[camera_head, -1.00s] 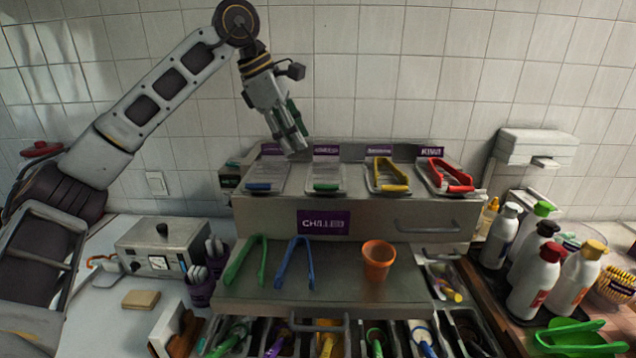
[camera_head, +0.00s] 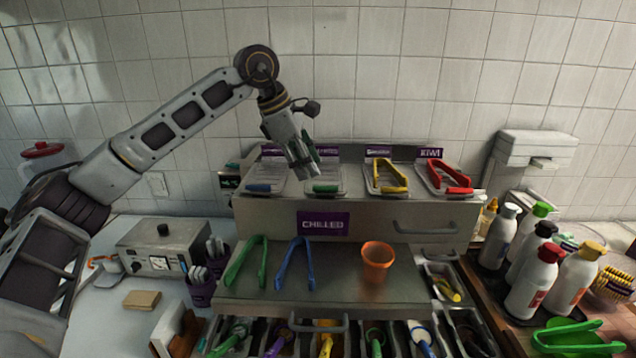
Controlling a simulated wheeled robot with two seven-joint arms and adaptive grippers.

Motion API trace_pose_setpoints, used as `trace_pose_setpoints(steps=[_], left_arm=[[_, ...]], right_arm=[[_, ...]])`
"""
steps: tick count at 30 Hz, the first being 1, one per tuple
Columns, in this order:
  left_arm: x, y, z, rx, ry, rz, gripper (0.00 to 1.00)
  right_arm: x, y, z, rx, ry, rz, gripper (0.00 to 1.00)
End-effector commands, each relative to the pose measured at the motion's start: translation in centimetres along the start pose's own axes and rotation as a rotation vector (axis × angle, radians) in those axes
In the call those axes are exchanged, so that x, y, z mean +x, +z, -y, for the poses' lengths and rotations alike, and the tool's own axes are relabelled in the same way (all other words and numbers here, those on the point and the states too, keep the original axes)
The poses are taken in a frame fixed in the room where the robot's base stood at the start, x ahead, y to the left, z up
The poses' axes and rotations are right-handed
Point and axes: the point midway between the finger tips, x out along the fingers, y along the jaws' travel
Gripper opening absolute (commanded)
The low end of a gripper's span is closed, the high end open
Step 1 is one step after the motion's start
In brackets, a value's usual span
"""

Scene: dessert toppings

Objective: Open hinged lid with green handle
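The clear lid with the green handle (camera_head: 326,188) is closed on the chilled unit (camera_head: 260,212), second from the left in the top row. My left gripper (camera_head: 306,172) points down just above and behind this lid, slightly left of its middle. It seems apart from the green handle. The view does not show clearly whether its fingers are open or closed. My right gripper is not in view.
To the left is a lid with a blue handle (camera_head: 261,188). Yellow tongs (camera_head: 388,174) and red tongs (camera_head: 448,176) lie on the lids to the right. Green tongs (camera_head: 247,262), blue tongs (camera_head: 294,263) and an orange cup (camera_head: 377,257) are on the lower shelf.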

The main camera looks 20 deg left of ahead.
Motion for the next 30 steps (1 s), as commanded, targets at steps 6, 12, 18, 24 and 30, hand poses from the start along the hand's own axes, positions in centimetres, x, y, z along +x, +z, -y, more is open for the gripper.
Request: trace_pose_setpoints(steps=[6,12,18,24,30], left_arm=[[2.9,0.0,0.0,0.000,-0.002,-0.001,0.38],[5.2,0.1,0.0,0.000,-0.002,0.000,0.38],[6.6,0.0,0.0,0.000,0.000,0.000,0.38],[6.9,0.0,0.0,0.001,0.000,0.000,0.38],[6.9,0.0,0.0,0.000,0.000,0.000,0.34]], right_arm=[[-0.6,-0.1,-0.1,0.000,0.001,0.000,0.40],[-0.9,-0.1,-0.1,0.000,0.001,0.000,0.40],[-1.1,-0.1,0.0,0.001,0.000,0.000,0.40],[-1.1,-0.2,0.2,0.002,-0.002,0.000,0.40],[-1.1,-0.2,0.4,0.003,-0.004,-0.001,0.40]])
